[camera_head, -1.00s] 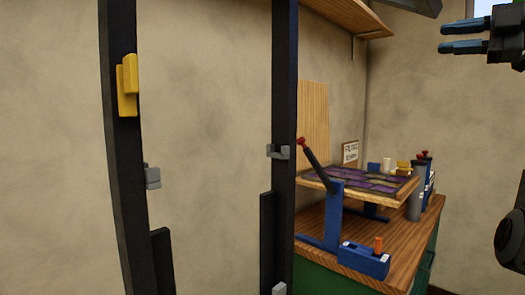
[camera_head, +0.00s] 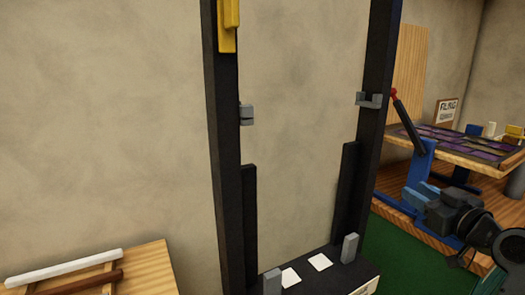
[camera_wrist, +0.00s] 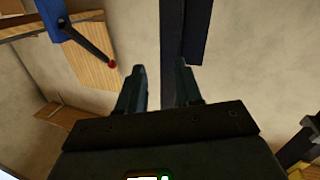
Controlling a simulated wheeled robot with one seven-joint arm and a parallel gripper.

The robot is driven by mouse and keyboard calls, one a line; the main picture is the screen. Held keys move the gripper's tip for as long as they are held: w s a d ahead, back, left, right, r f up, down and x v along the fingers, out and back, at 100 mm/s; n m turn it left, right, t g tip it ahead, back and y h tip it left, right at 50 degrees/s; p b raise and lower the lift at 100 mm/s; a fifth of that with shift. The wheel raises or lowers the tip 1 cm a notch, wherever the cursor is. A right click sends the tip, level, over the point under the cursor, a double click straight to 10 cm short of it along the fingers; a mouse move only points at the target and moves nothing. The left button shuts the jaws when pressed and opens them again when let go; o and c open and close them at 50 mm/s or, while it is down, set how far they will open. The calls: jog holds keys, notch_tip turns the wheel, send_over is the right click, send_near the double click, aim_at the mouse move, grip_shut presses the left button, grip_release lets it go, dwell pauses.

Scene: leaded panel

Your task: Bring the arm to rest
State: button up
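My gripper (camera_wrist: 160,82) shows in the wrist view with its two dark fingers apart and nothing held between them. A black post is beyond the fingertips there. In the head view my gripper (camera_head: 413,197) is at the right, its bluish fingers pointing left, in front of the workbench. The leaded panel (camera_head: 455,143), purple and dark, lies on a wooden board above the bench, behind and above my gripper. My gripper is clear of the panel in the picture.
A black upright frame (camera_head: 224,150) with grey clips and a yellow block (camera_head: 228,25) stands in the middle. A blue stand with a red-tipped lever (camera_head: 407,122) is beside the panel. A wooden table (camera_head: 150,270) with wooden bars is at lower left.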

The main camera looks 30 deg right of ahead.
jog(key=s+a+f+m+g, duration=0.1)
jog(key=s+a+f, duration=0.5)
jog(key=a+f, duration=0.3)
jog(key=s+a+f+m+g, duration=0.1)
jog(key=s+a+f, duration=0.5)
jog(key=a, duration=0.5)
jog(key=s+a+r+n+y, duration=0.1)
jog(key=s+a+y, duration=0.1)
jog(key=s+a, duration=0.4)
jog(key=s+a+r+n+y, duration=0.1)
jog(key=s+a, duration=0.5)
jog(key=s, duration=0.7)
jog(key=shift+s+a+r+n+y, duration=0.3)
jog(key=shift+a+r+n+y, duration=0.15)
jog(key=shift+y, duration=0.35)
jog(key=shift+d, duration=0.15)
